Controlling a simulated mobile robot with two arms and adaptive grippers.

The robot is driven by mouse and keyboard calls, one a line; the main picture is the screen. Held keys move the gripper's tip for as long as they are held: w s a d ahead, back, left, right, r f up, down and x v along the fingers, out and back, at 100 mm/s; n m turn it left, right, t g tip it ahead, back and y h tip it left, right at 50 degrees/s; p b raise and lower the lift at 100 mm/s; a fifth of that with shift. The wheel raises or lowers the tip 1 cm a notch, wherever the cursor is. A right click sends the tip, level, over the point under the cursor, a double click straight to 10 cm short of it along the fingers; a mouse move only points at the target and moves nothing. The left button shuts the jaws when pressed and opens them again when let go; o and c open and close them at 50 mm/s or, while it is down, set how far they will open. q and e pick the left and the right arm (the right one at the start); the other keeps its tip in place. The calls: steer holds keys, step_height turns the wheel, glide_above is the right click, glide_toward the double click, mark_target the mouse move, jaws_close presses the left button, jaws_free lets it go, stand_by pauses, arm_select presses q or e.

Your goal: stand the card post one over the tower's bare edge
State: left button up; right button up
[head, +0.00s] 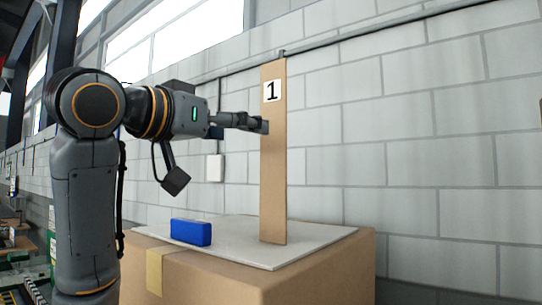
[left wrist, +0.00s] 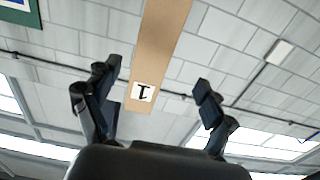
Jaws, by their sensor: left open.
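Card post one (head: 273,190) is a tall, narrow brown card post with a white "1" label near its top. It stands upright on a thin grey board on a large cardboard box. My left gripper (head: 258,125) is at the post's left edge, below the label, with a fingertip overlapping that edge. In the left wrist view the left gripper (left wrist: 158,76) is open, and the post (left wrist: 160,35) runs through the gap between the fingers with its label upside down. Neither finger visibly presses on it. My right gripper is not in view.
The grey board (head: 318,235) lies on the cardboard box (head: 330,275), which has a tape strip on its front. A blue block (head: 191,232) lies on the board left of the post. A block wall (head: 420,150) with a pipe stands behind. The board's right part is clear.

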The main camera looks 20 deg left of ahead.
mark_target(272, 136)
arm_select(q)
steer(key=x, duration=0.2)
steer(key=p+x, duration=0.1)
steer(key=x, duration=0.1)
steer(key=shift+s+d, duration=0.1)
steer(key=shift+d, duration=0.15)
steer(key=shift+p+x, duration=1.2)
steer(key=shift+p, duration=0.05)
steer(key=shift+p+x, duration=0.65)
steer(key=shift+x, duration=0.3)
steer(key=shift+w+d+f, duration=0.2)
steer(key=shift+w+d, duration=0.15)
steer(key=shift+w, duration=0.1)
steer(key=shift+s+a, duration=0.1)
steer(key=shift+s, duration=0.05)
steer(key=c, duration=1.7)
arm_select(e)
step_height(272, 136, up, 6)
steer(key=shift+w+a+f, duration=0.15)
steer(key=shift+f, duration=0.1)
arm_select(q)
steer(key=shift+r, duration=0.1)
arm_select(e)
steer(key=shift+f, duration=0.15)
